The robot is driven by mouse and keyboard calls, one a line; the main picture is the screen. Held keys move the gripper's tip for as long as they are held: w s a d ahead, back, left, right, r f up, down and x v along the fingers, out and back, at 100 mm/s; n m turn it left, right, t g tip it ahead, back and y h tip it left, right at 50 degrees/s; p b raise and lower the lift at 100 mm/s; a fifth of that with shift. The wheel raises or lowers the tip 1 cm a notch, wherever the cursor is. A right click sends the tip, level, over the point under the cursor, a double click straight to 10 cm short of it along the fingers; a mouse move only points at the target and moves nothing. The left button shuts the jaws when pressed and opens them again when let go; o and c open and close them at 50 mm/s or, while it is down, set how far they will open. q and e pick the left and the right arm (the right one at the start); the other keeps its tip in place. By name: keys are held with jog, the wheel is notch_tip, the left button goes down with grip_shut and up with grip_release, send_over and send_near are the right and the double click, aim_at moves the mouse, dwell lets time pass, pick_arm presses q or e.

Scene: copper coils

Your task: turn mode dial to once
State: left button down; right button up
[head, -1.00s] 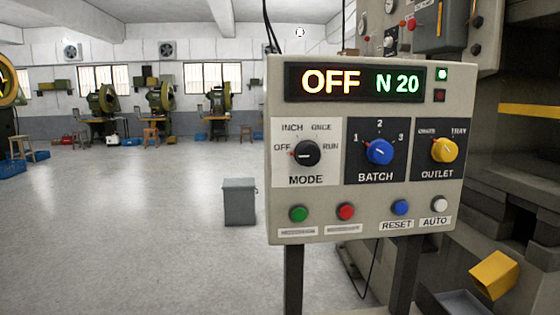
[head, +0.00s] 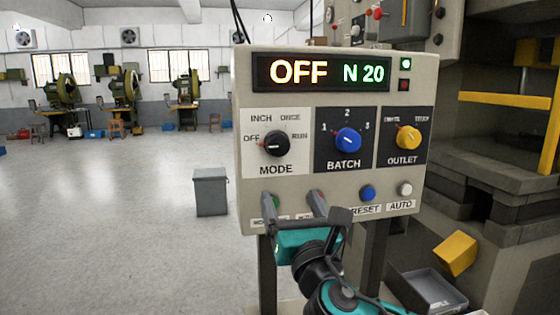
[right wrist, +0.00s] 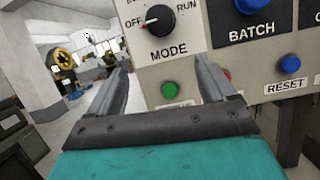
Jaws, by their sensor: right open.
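The black mode dial (head: 276,144) is on the left of the grey control panel (head: 330,225). Its red-tipped pointer faces left, at OFF, and the display (head: 320,72) reads OFF N 20. ONCE is printed at the dial's upper right. My right gripper (head: 292,197) is open and empty, below the dial in front of the green and red buttons, which it partly hides. In the right wrist view the dial (right wrist: 156,20) is above and beyond the two spread fingers (right wrist: 160,75), apart from them. My left gripper is not in view.
The blue batch dial (head: 347,140) and yellow outlet dial (head: 408,137) sit right of the mode dial. The red button (right wrist: 224,76), the blue reset button (head: 368,192) and the white auto button (head: 405,189) line the panel's bottom. A grey bin (head: 211,192) stands on open floor.

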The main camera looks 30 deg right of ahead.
aim_at(279, 148)
jog(key=shift+n+h, duration=0.4)
jog(key=shift+n, duration=0.1)
jog(key=x, duration=0.4)
jog(key=r+p+x, duration=0.1)
jog(key=x, duration=0.4)
jog(key=s+r+x, duration=0.1)
jog(key=x, duration=0.3)
jog(key=shift+w+d+r+p, duration=0.1)
jog(key=shift+w+r+p, duration=0.15)
jog(key=shift+p, duration=0.1)
jog(key=shift+s, duration=0.1)
jog(key=shift+c, duration=0.3)
jog(key=c, duration=1)
jog(key=shift+m, duration=0.4)
